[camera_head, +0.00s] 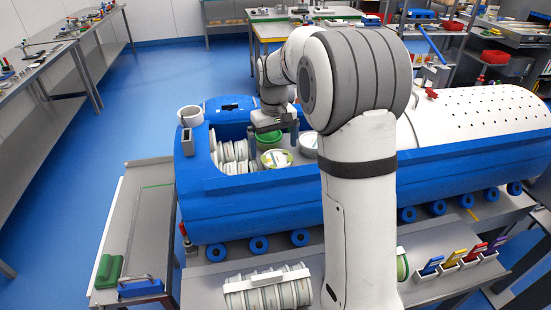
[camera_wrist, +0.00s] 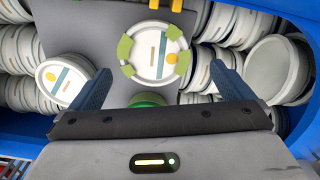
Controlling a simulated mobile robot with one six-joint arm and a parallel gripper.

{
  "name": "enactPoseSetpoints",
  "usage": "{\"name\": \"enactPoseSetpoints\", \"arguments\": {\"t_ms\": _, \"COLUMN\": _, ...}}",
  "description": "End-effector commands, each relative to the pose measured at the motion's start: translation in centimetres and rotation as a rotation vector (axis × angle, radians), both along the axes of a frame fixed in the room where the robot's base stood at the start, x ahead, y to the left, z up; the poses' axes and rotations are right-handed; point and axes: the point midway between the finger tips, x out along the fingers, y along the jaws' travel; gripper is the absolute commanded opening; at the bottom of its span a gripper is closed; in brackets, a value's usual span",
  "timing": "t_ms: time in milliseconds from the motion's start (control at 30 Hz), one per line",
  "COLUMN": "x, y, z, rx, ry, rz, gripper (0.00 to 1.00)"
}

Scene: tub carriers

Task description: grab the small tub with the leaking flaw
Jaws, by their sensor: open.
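My gripper (camera_head: 273,138) is open and empty, pointing down over the blue carrier (camera_head: 250,196). In the wrist view its two blue fingers (camera_wrist: 160,72) stand wide apart. A small round tub (camera_wrist: 157,50) with a pale lid and green patches around its rim lies beyond and between the fingertips; neither finger visibly touches it. A green-rimmed tub (camera_head: 276,159) shows in the head view near the gripper. A green round thing (camera_wrist: 148,100) is partly hidden by the gripper body. A pale tub (camera_wrist: 64,80) lies by the left finger. I cannot clearly make out a leak.
Rows of stacked pale tubs (camera_head: 232,152) fill the carrier on both sides. A plain grey tub (camera_head: 308,145) sits to the right of the gripper. A white cup (camera_head: 190,116) stands on the carrier's left end. More tubs (camera_head: 268,291) lie on the front shelf.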

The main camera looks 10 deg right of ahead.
Motion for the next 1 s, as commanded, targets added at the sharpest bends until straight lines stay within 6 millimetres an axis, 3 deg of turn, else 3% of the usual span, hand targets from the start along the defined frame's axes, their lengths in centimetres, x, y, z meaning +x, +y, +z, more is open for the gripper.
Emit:
{"name": "enactPoseSetpoints", "arguments": {"t_ms": 400, "x": -0.4, "y": -0.8, "z": -5.2, "rx": 0.0, "ry": 0.003, "rz": 0.0, "gripper": 1.0}}
{"name": "enactPoseSetpoints", "arguments": {"t_ms": 667, "x": -0.4, "y": -0.8, "z": -5.6, "rx": 0.0, "ry": 0.0, "rz": 0.001, "gripper": 1.0}}
{"name": "enactPoseSetpoints", "arguments": {"t_ms": 1000, "x": -0.4, "y": -0.7, "z": -5.6, "rx": 0.0, "ry": 0.0, "rz": 0.002, "gripper": 0.73}}
